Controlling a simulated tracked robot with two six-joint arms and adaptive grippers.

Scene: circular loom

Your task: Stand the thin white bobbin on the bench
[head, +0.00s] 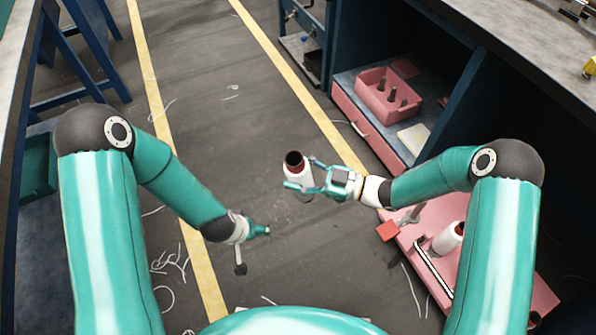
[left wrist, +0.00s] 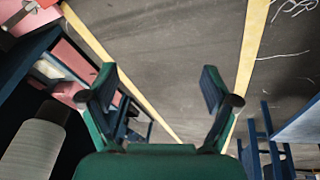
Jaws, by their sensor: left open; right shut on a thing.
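A white bobbin (head: 298,177) with a dark hollow top and reddish core stands nearly upright between the fingers of my right gripper (head: 303,178), above the floor. The gripper is shut on it, near the middle of the head view. A second white bobbin (head: 447,239) with a reddish end leans in a pink tray (head: 470,268) at the lower right. I cannot tell for sure which bobbin is the thin one. My left gripper (head: 254,250) is low, left of the held bobbin. The left wrist view shows its fingers (left wrist: 163,92) spread, with nothing between them.
A grey-topped bench (head: 520,58) runs along the upper right. On its lower shelf is a pink box (head: 374,98) with several dark pegs, beside a pale block (head: 413,138). A red block (head: 388,231) sits at the pink tray's corner. Yellow-lined floor between is mostly clear, with loose threads.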

